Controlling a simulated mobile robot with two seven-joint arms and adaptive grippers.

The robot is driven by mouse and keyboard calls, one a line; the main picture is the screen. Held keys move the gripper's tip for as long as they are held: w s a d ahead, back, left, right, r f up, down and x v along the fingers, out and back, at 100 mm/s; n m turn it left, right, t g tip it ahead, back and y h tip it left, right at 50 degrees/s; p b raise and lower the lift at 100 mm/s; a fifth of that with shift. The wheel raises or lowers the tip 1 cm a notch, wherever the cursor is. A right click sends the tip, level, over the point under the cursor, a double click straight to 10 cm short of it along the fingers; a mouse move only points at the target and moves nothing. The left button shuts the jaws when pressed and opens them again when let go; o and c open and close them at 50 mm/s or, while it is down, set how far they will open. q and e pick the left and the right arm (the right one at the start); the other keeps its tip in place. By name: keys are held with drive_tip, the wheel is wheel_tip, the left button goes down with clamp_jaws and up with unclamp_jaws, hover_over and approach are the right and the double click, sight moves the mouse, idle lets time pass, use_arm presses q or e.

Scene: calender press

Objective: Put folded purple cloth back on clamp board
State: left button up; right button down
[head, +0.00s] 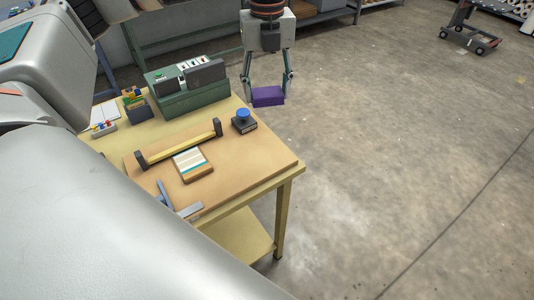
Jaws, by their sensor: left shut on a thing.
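The folded purple cloth (268,99) is a small flat block at the top middle of the head view. My left gripper (267,92) points down and is shut on it, with a finger at each end. The cloth appears past the table's far right edge, with floor behind it; its exact height is hard to tell. The clamp board (245,163) seems to be the tan board on the table, below and left of the cloth. It carries a yellow bar (182,146) between two dark end blocks. My right gripper is not in view.
On the table (285,178) are a striped pad (192,164), a blue-knobbed dark block (244,121), a green machine (190,98), a small dark holder (138,107) and grey-blue tools (188,211). Open floor (400,150) lies right. My own grey arm hides the lower left.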

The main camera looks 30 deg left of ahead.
use_arm(q)
approach(267, 156)
wheel_tip(267, 156, down, 5)
drive_tip(key=shift+f, duration=0.6)
drive_tip(key=shift+f, duration=0.1)
drive_tip(key=o, duration=1)
drive_tip(key=shift+w+r, duration=0.1)
drive_tip(key=shift+r, duration=0.3)
wheel_tip(267, 156, up, 12)
drive_tip(key=shift+f, duration=0.25)
